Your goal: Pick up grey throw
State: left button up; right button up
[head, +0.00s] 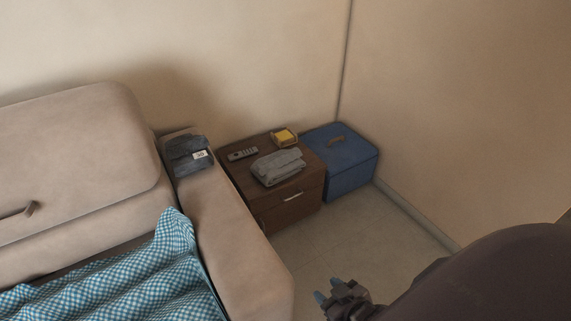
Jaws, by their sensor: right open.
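The grey throw (278,167) lies folded on top of the brown wooden side table (291,213), near its front edge. My right gripper (327,289) is low in the head view, above the floor and in front of the table. Its blue-tipped fingers are apart, and it holds nothing that I can see. It is clear of the throw. My left gripper is not in view.
A remote (242,154) and a small yellow-filled box (284,137) share the tabletop. A blue box (343,163) stands right of the table. The sofa (240,246) is at left, with a dark folded item (185,158) and a blue checked cloth (130,275). Floor (370,235) in front is clear.

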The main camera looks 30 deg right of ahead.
aim_at(270, 170)
jog(key=l+u, duration=0.1)
jog(key=l, duration=0.75)
jog(key=k+l+u, duration=0.1)
jog(key=l, duration=0.75)
jog(key=l+u, duration=0.1)
jog(key=l, duration=0.8)
jog(key=i+l, duration=0.15)
jog(key=l, duration=0.25)
jog(key=i+l+u, duration=0.15)
jog(key=l, duration=0.3)
jog(key=i+l, duration=0.25)
jog(key=l, duration=0.3)
jog(key=i+l, duration=0.15)
jog(key=i+l+u, duration=0.1)
jog(key=i+l, duration=0.3)
jog(key=i, duration=0.05)
